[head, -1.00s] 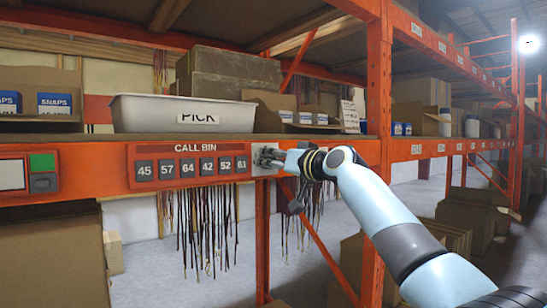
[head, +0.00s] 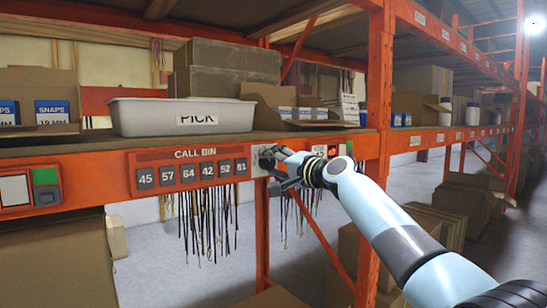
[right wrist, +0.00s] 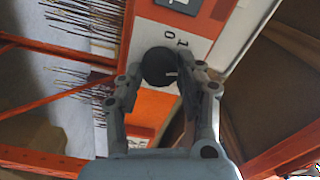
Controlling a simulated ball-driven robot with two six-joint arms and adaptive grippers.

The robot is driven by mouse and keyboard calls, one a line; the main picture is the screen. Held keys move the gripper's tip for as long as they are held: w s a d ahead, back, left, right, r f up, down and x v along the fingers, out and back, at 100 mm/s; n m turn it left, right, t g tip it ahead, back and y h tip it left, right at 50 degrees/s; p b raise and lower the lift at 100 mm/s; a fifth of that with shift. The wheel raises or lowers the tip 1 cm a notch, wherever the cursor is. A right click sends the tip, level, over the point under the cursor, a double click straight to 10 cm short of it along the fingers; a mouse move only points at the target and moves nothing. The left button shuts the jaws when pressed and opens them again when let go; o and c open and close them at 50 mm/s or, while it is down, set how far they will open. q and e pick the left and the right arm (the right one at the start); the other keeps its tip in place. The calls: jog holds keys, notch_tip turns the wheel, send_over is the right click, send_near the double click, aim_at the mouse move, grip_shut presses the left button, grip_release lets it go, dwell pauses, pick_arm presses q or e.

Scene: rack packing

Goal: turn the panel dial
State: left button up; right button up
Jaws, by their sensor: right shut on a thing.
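The panel dial (right wrist: 158,67) is a round black knob with a short white pointer line, on a pale plate marked 0 and 1. In the right wrist view the pointer line lies toward the right of the knob. My right gripper (right wrist: 160,75) has one finger on each side of the dial and is shut on it. In the head view my right gripper (head: 273,160) is at the pale plate, at the right end of the call bin panel (head: 190,171); it hides the dial there. My left gripper is not in view.
The panel is on the orange shelf beam. A white PICK bin (head: 180,118) and cardboard boxes stand on the shelf above. Dark cords (head: 208,220) hang below the beam. An orange upright (head: 379,90) stands right of my gripper. A green button (head: 46,177) is at far left.

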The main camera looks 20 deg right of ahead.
jog(key=shift+m+p, duration=0.8)
jog(key=shift+m, duration=0.9)
jog(key=shift+f, duration=0.1)
jog(key=o, duration=1.1)
jog(key=shift+d, duration=0.1)
jog(key=v, duration=1.2)
